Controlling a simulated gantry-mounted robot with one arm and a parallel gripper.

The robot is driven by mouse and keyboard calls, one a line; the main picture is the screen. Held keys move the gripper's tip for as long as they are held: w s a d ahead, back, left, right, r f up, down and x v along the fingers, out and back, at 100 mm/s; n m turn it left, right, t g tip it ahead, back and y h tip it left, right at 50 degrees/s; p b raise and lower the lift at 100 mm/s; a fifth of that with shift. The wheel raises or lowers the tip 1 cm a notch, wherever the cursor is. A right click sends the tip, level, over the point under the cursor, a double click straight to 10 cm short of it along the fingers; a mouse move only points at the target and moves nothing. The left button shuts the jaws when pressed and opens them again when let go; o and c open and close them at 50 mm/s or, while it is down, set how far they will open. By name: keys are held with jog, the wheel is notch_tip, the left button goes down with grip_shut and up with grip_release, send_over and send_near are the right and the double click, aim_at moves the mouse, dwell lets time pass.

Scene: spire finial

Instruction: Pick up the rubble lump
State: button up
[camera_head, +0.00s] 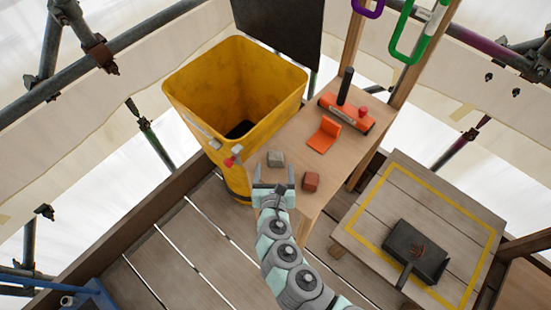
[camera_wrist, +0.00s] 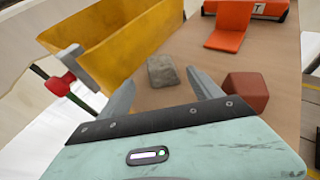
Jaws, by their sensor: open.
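A small grey rubble lump (camera_head: 275,159) lies on the wooden bench near its left edge, beside the yellow bin. In the wrist view the rubble lump (camera_wrist: 161,71) sits beyond the fingertips, roughly in line with the gap between them. My gripper (camera_head: 273,175) is open and empty, just on the near side of the lump. In the wrist view its two fingers (camera_wrist: 160,85) are spread apart, and neither appears to touch the lump. A reddish-brown block (camera_wrist: 246,91) lies just right of the right finger; it also shows in the head view (camera_head: 310,181).
An orange angled piece (camera_head: 324,135) and an orange tool (camera_head: 346,112) lie farther back. A dark pan (camera_head: 415,253) rests on a yellow-outlined platform at right.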

aim_at(275, 163)
jog(key=b+x, duration=0.1)
jog(key=x, duration=0.3)
jog(key=shift+w+d+f, duration=0.1)
jog(key=shift+w+f, duration=0.1)
jog(key=shift+w, duration=0.1)
jog(key=shift+c, duration=0.5)
grip_shut()
